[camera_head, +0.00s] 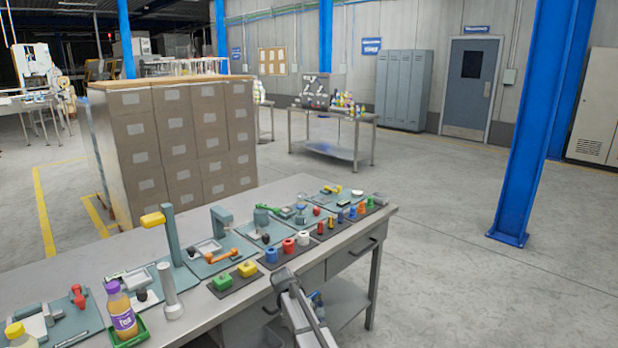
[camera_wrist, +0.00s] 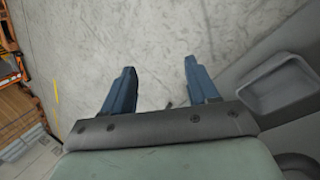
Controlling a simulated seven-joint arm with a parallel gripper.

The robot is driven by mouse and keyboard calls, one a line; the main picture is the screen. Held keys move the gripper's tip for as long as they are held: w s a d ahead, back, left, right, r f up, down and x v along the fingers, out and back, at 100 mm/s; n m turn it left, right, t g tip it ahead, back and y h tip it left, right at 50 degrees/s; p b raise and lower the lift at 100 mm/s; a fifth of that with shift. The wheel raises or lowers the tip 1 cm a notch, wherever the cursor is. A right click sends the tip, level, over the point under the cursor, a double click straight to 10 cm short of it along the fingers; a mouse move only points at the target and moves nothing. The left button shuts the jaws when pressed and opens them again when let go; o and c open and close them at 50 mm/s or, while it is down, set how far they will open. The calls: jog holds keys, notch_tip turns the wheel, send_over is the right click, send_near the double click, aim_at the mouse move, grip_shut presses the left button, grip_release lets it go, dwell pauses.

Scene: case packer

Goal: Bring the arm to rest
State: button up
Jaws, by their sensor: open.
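My gripper shows in the wrist view (camera_wrist: 162,82), with its two blue fingers spread apart and nothing between them. Only bare grey concrete floor lies beyond the fingertips. In the head view part of my arm (camera_head: 302,312) shows at the bottom centre, in front of the workbench's front edge. The fingers cannot be made out clearly there.
A blue column (camera_head: 535,130) rises at right. The floor (camera_head: 450,260) right of the bench is clear.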

jog(key=s+d+f+g+y, duration=0.1)
jog(key=s+d+f, duration=0.5)
jog(key=s+f, duration=0.5)
jog(key=s+d+f+g+y, duration=0.1)
jog(key=s+d+f+g, duration=0.1)
jog(key=s+d+f, duration=0.7)
jog(key=s+f+y, duration=0.1)
jog(key=s+f, duration=0.2)
jog(key=s, duration=0.7)
jog(key=s+d+f+g, duration=0.1)
jog(key=s+f, duration=0.2)
jog(key=s, duration=0.7)
jog(key=s+d+f+g+y, duration=0.1)
jog(key=s+f, duration=0.2)
jog(key=s, duration=0.8)
jog(key=shift+d+f+y, duration=0.2)
jog(key=shift+d+y, duration=0.05)
jog(key=shift+y, duration=0.05)
